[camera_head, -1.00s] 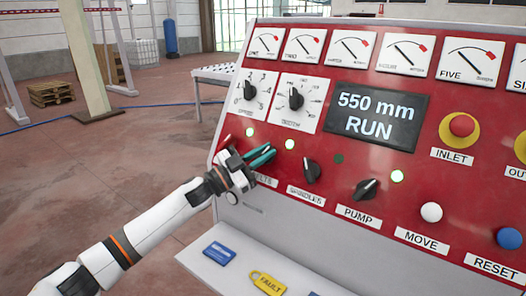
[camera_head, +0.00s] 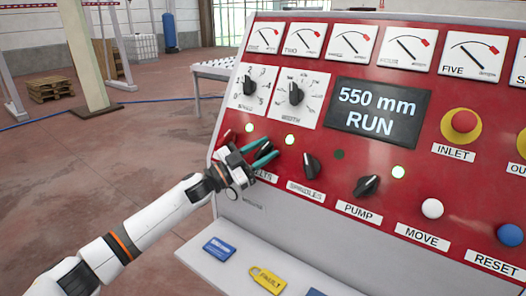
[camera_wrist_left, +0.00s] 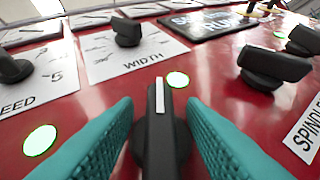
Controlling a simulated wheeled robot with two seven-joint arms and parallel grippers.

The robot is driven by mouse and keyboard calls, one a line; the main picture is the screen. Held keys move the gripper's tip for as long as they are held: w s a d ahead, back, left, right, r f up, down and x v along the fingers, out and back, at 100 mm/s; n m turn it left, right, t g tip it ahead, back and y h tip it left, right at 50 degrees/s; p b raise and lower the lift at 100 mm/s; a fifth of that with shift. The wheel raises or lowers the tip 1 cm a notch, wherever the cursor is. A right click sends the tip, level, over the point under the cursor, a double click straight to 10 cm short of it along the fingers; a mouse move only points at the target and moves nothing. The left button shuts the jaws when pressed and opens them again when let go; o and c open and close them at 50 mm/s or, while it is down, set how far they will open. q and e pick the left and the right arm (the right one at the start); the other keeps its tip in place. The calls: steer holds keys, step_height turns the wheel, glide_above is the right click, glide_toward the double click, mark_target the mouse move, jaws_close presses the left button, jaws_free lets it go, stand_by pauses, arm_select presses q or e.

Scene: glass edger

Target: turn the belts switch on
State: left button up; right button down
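The belts switch (camera_head: 268,148) is a black rotary knob on the red panel, with its label partly hidden by my left gripper. My left gripper (camera_head: 264,154) is open, its two teal fingers on either side of this knob. In the left wrist view the belts knob (camera_wrist_left: 160,130) stands between the fingers, with a visible gap on each side. Its white mark points up in that picture. A lit lamp (camera_wrist_left: 177,79) is just beyond it; another lit lamp (camera_wrist_left: 40,140) is to the left. My right gripper is not in view.
The spindles knob (camera_head: 311,167) and pump knob (camera_head: 366,187) are to the right on the panel. The width dial (camera_head: 296,94) is above, beside a display (camera_head: 377,113) reading "550 mm RUN".

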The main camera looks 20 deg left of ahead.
arm_select(q)
steer(key=shift+s+r, duration=0.15)
steer(key=shift+r, duration=0.05)
steer(key=b+v, duration=0.5)
steer(key=v, duration=0.7)
steer(key=shift+f, duration=0.1)
